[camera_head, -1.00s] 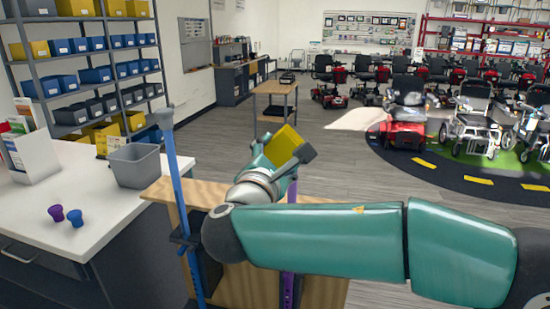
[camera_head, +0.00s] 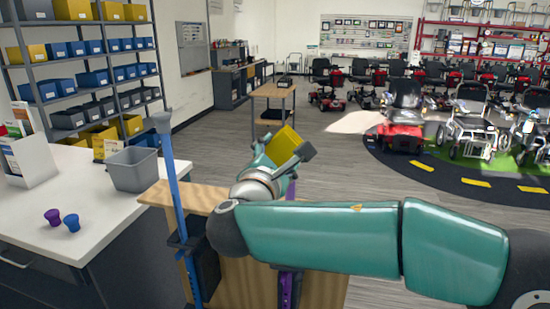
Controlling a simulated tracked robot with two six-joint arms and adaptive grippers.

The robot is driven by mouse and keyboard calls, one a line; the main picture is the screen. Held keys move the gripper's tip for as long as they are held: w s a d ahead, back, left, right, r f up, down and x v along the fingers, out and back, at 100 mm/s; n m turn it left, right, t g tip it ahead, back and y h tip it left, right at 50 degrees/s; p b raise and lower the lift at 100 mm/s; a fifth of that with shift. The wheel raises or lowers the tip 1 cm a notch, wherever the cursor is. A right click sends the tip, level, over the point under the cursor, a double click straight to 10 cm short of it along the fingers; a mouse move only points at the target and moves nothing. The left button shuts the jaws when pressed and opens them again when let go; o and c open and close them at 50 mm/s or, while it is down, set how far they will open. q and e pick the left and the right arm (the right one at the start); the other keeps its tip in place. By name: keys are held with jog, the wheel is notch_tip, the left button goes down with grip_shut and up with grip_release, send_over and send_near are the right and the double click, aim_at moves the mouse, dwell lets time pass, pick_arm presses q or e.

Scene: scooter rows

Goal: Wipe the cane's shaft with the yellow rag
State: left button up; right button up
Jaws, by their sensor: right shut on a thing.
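My right arm comes in from the right, and its gripper (camera_head: 277,152) is shut on the yellow rag (camera_head: 284,145), whose flat yellow face shows above my wrist. A purple cane shaft (camera_head: 291,188) stands close by the gripper; my arm hides its middle, and its lower part shows below the arm. A dark grey piece beside the rag may be its handle or part of the gripper. I cannot tell if the rag touches the shaft. A blue cane (camera_head: 176,190) with a grey top stands upright at left. My left gripper is out of view.
A wooden stand (camera_head: 157,194) with a black holder (camera_head: 205,272) supports the blue cane. The white counter (camera_head: 102,222) at left carries a grey bin (camera_head: 133,170) and purple and blue cups. Shelves stand behind it. Scooters and open floor lie farther back.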

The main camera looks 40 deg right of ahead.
jog(key=s+d+b, duration=0.1)
jog(key=s+d, duration=0.1)
jog(key=s, duration=0.1)
jog(key=shift+d+b, duration=0.3)
jog(key=shift+b, duration=0.1)
jog(key=shift+w+a, duration=0.5)
jog(key=shift+w, duration=0.1)
jog(key=shift+w+a+p, duration=0.35)
jog(key=shift+w+a, duration=0.5)
jog(key=shift+w, duration=0.15)
jog(key=shift+s+a, duration=0.1)
jog(key=shift+b+v, duration=0.4)
jog(key=shift+v, duration=1.95)
jog(key=shift+s+a, duration=0.4)
jog(key=shift+a, duration=0.1)
